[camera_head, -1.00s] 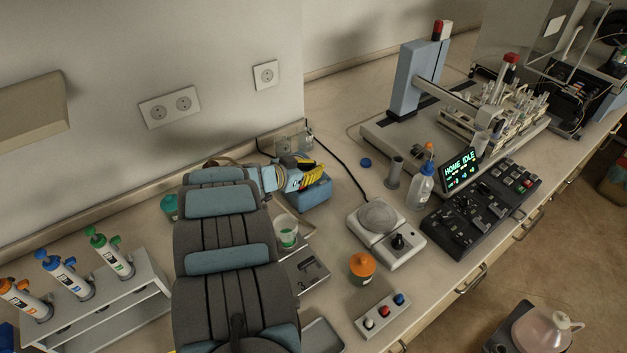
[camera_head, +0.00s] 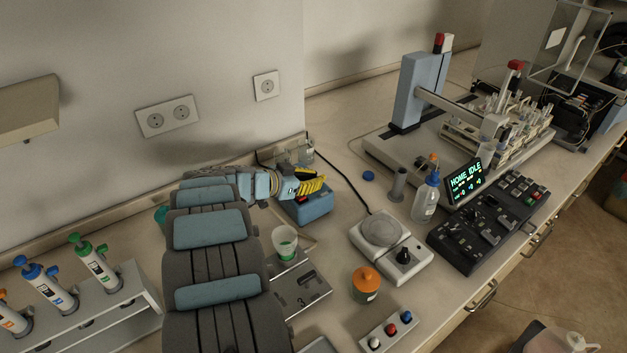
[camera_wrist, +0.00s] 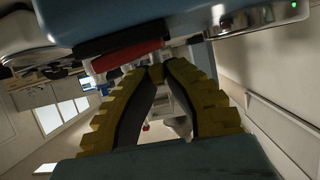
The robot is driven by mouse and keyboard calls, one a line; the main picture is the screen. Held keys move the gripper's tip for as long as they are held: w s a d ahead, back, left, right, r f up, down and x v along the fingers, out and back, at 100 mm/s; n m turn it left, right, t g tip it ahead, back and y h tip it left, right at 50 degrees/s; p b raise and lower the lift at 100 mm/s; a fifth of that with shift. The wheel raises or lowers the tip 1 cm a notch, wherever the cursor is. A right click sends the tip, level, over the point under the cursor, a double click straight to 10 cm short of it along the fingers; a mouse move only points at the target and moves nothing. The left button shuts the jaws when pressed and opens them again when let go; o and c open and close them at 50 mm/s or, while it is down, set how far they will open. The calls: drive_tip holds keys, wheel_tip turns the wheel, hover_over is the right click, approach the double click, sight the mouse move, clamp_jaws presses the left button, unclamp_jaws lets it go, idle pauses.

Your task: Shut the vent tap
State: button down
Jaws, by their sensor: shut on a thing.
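My gripper (camera_head: 324,181), with yellow ribbed fingers, is at the blue box (camera_head: 316,211) at the back of the bench, by the wall. In the wrist view the fingers bow apart in the middle and their tips (camera_wrist: 160,72) come together beside a red handle-like part (camera_wrist: 122,62) under the blue body (camera_wrist: 130,20). This red part looks like the vent tap's handle, but I cannot be sure. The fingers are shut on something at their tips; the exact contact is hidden. The tap's angle cannot be made out.
A clear glass jar (camera_head: 304,152) stands behind the blue box. A cup with green liquid (camera_head: 284,243) stands close to my arm. A white stirrer plate (camera_head: 390,248), an orange-lidded jar (camera_head: 365,285) and a wash bottle (camera_head: 426,199) stand to the right.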

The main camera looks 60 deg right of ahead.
drive_tip(key=c, duration=1.1)
unclamp_jaws()
drive_tip(key=shift+d, duration=0.1)
drive_tip(key=v, duration=0.4)
drive_tip(key=shift+w, duration=0.25)
drive_tip(key=shift+v, duration=3.9)
drive_tip(key=shift+s, duration=0.15)
drive_tip(key=shift+r+p, duration=4)
drive_tip(key=shift+p, duration=0.35)
